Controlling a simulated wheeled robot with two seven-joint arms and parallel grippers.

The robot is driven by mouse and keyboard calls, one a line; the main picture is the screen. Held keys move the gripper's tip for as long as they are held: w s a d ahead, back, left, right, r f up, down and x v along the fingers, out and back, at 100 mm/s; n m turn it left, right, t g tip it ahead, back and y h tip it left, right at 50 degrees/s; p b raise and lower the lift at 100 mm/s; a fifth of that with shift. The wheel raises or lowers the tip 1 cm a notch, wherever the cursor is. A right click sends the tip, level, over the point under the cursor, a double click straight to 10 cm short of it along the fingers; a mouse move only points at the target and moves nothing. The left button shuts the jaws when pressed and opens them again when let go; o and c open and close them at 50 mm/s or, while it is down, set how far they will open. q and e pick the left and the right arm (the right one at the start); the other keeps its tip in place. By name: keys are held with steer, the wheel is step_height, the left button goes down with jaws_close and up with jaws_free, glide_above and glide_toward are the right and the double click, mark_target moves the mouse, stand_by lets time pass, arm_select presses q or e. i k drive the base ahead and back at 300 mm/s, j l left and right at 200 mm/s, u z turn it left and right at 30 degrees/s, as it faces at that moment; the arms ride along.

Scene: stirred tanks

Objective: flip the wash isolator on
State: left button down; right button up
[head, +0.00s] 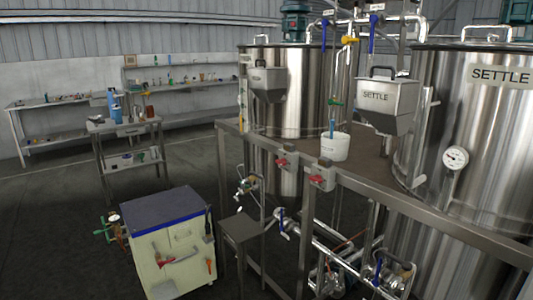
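Two grey switch boxes with red handles are fixed along the front edge of the steel platform. One box (289,155) is on the left, with its red handle (282,164) low on its front. The other box (324,172) is a little to the right, with its red handle (317,181) also low on its front. I cannot read a label on either, so I cannot tell which is the wash isolator. The handles are too small for me to tell on from off. Neither of my grippers is in view.
Steel tanks (470,130) stand behind the platform rail (420,215). A hopper marked SETTLE (385,105) and a white bucket (335,147) are above the platform. Pipes with blue-handled valves (283,225) run below. A cream cabinet (170,245) stands front left. Open floor (50,220) lies left.

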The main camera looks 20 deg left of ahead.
mark_target(282, 162)
steer(key=i+j+z, duration=0.15)
steer(key=i+j, duration=0.15)
steer(key=i+j+z, duration=0.15)
steer(key=i+j, duration=0.15)
steer(key=j, duration=0.15)
steer(key=i+j+z, duration=0.1)
steer(key=i+j, duration=0.2)
steer(key=j, duration=0.15)
steer(key=i+j+z, duration=0.1)
steer(key=j, duration=0.25)
steer(key=i+j+z, duration=0.1)
steer(key=j, duration=0.25)
steer(key=i, duration=0.05)
